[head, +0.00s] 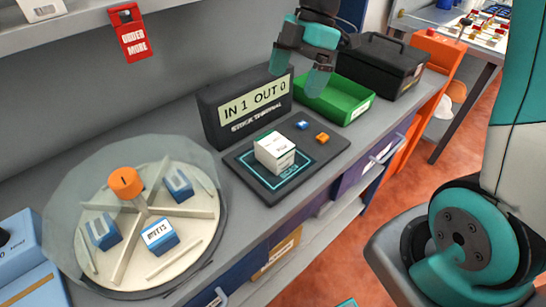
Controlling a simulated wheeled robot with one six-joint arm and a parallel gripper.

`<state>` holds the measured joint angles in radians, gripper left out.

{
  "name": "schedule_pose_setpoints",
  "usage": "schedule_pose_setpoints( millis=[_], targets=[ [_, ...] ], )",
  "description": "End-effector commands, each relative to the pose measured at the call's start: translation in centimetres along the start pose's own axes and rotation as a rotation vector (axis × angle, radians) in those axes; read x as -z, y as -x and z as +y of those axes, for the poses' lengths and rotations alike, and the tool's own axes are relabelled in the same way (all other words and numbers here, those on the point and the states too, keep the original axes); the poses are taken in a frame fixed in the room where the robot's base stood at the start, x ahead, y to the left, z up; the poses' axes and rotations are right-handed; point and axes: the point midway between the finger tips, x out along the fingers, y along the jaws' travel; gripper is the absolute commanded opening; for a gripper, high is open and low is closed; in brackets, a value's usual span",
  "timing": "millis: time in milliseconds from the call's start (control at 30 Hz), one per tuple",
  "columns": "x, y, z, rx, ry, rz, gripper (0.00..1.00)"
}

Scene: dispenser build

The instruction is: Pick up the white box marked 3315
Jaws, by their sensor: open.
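A white box (275,153) with a green edge sits on the dark pad (247,167) in front of the stock terminal. Small print shows on its side, but I cannot read whether it says 3315. My gripper (299,76) is above and behind the box, over the back of the counter near the terminal and the green bin. It is open, its fingers point down, and it is apart from the box. Nothing shows between the fingers.
The stock terminal (248,108) reads IN 1 OUT 0. A blue button (302,125) and an orange button (322,138) sit on the pad. A green bin (335,101) and black case (376,68) stand behind. A round carousel (190,250) holds several blue boxes at left.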

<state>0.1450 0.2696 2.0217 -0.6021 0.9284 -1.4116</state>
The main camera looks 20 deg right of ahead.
Motion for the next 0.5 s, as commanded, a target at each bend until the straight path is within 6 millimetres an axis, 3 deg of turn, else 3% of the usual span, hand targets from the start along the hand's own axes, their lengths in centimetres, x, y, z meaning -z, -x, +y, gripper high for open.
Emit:
schedule_pose_setpoints(
  millis=[100, 233, 500],
  targets=[
    [-2.1, -0.6, 1.2, 0.008, 0.1, 0.008, 1.0],
    [-2.5, -2.0, 1.4, 0.014, 0.141, 0.012, 1.0],
    [-2.1, -8.0, 1.2, 0.018, 0.144, 0.011, 1.0]
  ],
)
